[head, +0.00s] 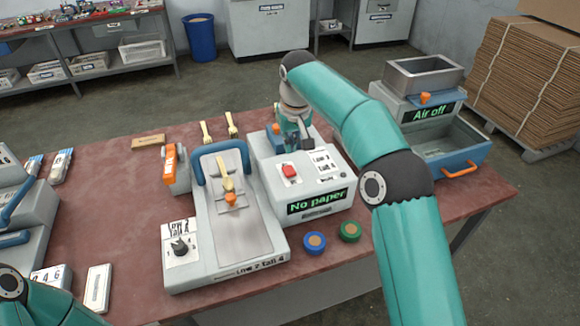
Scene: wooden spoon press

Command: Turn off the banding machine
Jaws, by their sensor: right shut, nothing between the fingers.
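The pale box-shaped machine with a green-lit "No paper" display (317,201), which looks like the banding machine, stands mid-table. A red switch (289,171) sits on a white plate on its top, beside a label with printed text (325,160). A teal and orange fixture (277,132) stands at its back. My right arm reaches over from the right. Its gripper (306,140) points down above the back of the machine, behind the switch and apart from it. It is shut and empty. My left arm shows only at the bottom left corner; its gripper is out of view.
A press (250,248) with a blue handle and a wooden spoon stands left of the machine. Blue (314,242) and green (350,231) round pieces lie in front. An "Air off" unit (426,113) with a tray stands right. Bare red tabletop (110,215) lies left of the press.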

